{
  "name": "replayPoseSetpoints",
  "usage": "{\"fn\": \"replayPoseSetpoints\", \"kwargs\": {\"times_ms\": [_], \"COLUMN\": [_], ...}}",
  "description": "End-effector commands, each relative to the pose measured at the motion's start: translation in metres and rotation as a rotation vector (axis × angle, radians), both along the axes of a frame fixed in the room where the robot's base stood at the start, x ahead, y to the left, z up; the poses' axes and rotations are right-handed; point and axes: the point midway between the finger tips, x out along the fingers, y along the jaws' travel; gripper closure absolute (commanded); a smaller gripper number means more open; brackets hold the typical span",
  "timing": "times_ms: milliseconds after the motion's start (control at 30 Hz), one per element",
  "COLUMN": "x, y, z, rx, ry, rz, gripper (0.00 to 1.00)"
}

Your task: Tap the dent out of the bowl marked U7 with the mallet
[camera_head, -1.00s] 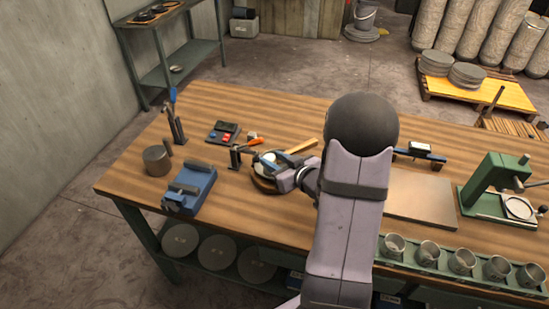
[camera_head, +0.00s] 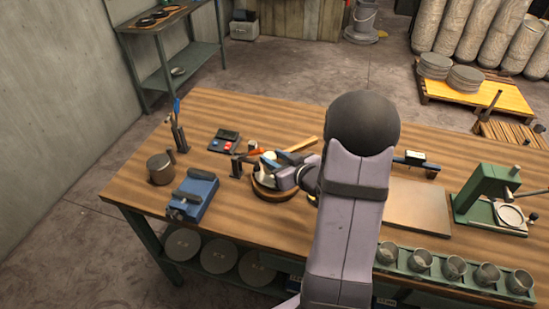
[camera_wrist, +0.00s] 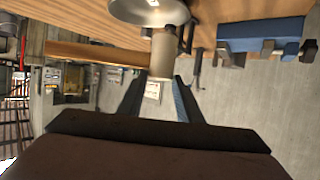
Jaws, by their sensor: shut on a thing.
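My gripper (camera_head: 282,167) is shut on the mallet, over the left-centre part of the bench; it also shows in the wrist view (camera_wrist: 160,80). The mallet has a pale cylindrical head (camera_wrist: 163,56) and a long wooden handle (camera_wrist: 95,51), which reaches left in the wrist view. In the head view the handle (camera_head: 302,144) points to the upper right. A shiny metal bowl (camera_wrist: 150,8) is cut off at the top of the wrist view, beyond the mallet head. In the head view a round wooden rim (camera_head: 274,194) shows under my gripper. I cannot read U7 or see the dent.
A blue vise (camera_head: 195,195), a metal cylinder (camera_head: 160,168) and a tool stand (camera_head: 179,138) stand to the left. A control box (camera_head: 224,140) lies behind. A green press (camera_head: 487,190) and a rack of cups (camera_head: 453,268) stand right.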

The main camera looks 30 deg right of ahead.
Motion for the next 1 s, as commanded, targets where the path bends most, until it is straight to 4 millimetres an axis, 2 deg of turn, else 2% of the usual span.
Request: {"fn": "replayPoseSetpoints", "kwargs": {"times_ms": [267,733,867,1000], "x": [0.001,0.000,0.000,0.000], "y": [0.001,0.001,0.001,0.001], "z": [0.014,0.011,0.005,-0.015], "rx": [0.000,0.000,0.000,0.000], "ry": [-0.003,-0.002,-0.002,-0.001], "rz": [0.001,0.000,0.000,0.000], "gripper": [0.95,0.95,0.95,0.95]}}
